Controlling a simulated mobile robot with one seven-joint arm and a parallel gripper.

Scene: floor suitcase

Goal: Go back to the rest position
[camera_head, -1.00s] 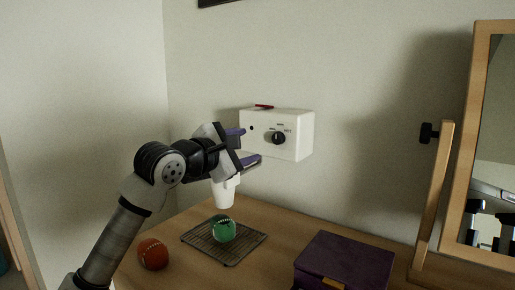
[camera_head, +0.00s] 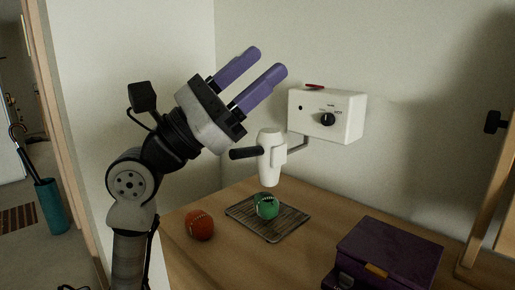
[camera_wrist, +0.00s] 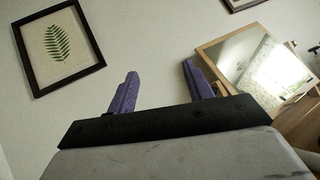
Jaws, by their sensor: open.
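My gripper (camera_head: 258,76) is raised and tilted up to the right in the head view. Its two purple fingers are apart with nothing between them. In the wrist view the open fingers (camera_wrist: 158,88) point at the bare wall, between a framed fern picture (camera_wrist: 58,47) and a mirror. The gripper is apart from the dryer and the box.
A wood-framed mirror (camera_wrist: 245,55) stands at right. A teal umbrella stand (camera_head: 52,206) is beyond the doorway at left.

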